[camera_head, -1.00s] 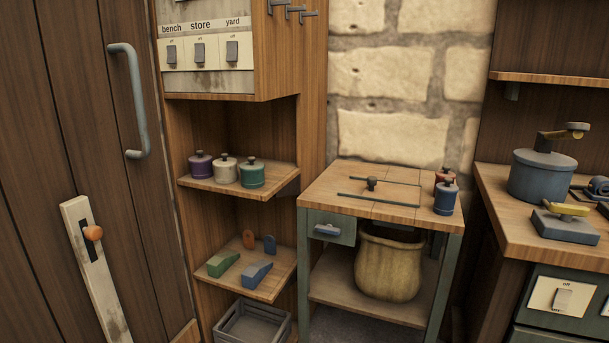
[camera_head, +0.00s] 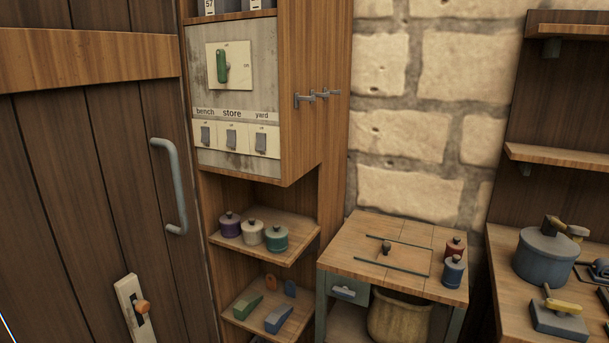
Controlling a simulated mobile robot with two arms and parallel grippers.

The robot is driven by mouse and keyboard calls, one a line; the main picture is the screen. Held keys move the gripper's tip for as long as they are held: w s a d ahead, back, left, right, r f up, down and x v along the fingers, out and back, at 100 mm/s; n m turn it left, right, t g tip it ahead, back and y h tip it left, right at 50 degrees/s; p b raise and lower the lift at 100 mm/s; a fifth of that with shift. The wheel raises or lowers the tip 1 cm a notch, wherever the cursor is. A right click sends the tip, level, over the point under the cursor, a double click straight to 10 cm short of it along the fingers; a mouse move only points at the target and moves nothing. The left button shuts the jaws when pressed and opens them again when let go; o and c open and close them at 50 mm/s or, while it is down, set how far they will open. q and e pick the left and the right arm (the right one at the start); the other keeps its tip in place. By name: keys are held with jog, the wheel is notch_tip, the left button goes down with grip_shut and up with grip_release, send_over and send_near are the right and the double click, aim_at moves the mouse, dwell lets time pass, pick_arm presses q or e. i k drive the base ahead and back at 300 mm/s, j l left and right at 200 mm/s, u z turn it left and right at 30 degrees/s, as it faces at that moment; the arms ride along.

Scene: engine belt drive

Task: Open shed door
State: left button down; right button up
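The shed door (camera_head: 95,170) is a dark brown plank door with a lighter crossbar, filling the left of the head view. It looks shut against the cabinet's side. A grey curved pull handle (camera_head: 178,190) stands upright near its right edge. Below the handle is a pale latch plate (camera_head: 128,296) with a dark slot and an orange knob (camera_head: 142,307). The lower end of the plate is cut off by the frame. Neither of my grippers shows in the view.
Right of the door, a wooden cabinet (camera_head: 303,110) carries a panel with a green lever (camera_head: 222,66) and switches labelled bench, store and yard. Hooks (camera_head: 317,97) stick out of its side. A small table (camera_head: 415,233) and a workbench (camera_head: 505,258) stand farther right.

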aim_at(98, 216)
jog(key=u, duration=1.5)
